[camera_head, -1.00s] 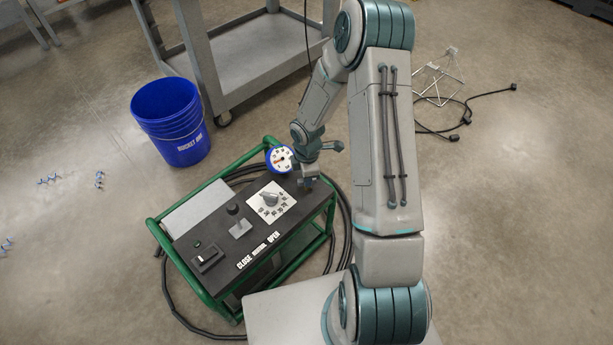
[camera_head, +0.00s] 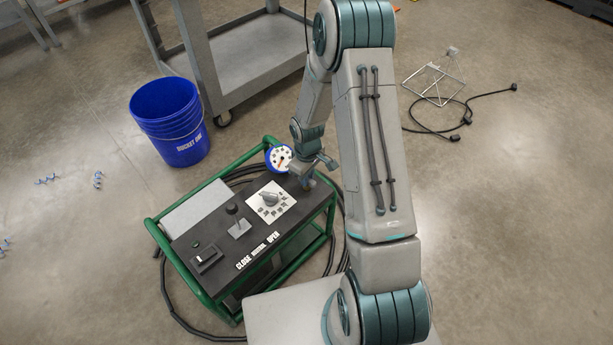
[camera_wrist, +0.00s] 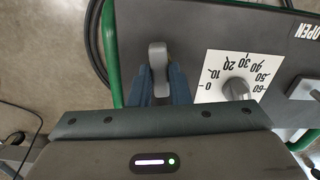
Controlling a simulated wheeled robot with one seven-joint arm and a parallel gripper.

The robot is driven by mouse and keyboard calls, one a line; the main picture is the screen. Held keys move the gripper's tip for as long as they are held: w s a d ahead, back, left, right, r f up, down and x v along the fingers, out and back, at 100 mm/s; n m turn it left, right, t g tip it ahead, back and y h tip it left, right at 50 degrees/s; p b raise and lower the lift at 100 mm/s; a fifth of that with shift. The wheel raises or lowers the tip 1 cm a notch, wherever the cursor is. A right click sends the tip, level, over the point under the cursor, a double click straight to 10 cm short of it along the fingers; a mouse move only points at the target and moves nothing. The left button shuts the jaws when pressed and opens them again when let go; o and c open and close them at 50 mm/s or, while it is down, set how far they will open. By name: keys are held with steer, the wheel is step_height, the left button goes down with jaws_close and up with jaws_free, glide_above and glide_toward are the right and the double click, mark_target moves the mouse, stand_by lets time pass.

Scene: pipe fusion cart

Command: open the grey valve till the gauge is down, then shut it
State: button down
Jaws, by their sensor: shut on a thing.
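The grey valve (camera_wrist: 158,56) shows in the wrist view as a short lever handle on the dark panel top. My gripper (camera_wrist: 158,84) is shut on it, with a blue finger on each side. In the head view my gripper (camera_head: 307,182) is low at the panel's right back corner, and the valve is mostly hidden there. The gauge (camera_head: 280,158), round with a blue rim and white face, stands just left of my wrist. Its red needle shows, but its numbers are too small to read.
The green-framed cart (camera_head: 160,235) carries a white dial plate (camera_head: 262,212), a small lever (camera_head: 236,212) and a switch (camera_head: 206,258). A blue bucket (camera_head: 172,125) and a grey trolley (camera_head: 250,82) stand behind. Black hoses loop around the cart.

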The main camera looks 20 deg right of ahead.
steer(key=shift+s+m, duration=0.1)
steer(key=shift+m, duration=0.4)
steer(key=c, duration=1.4)
jaws_free()
steer(key=shift+o, duration=0.2)
step_height(320, 180, up, 14)
steer(key=p, duration=0.3)
steer(key=shift+f, duration=0.1)
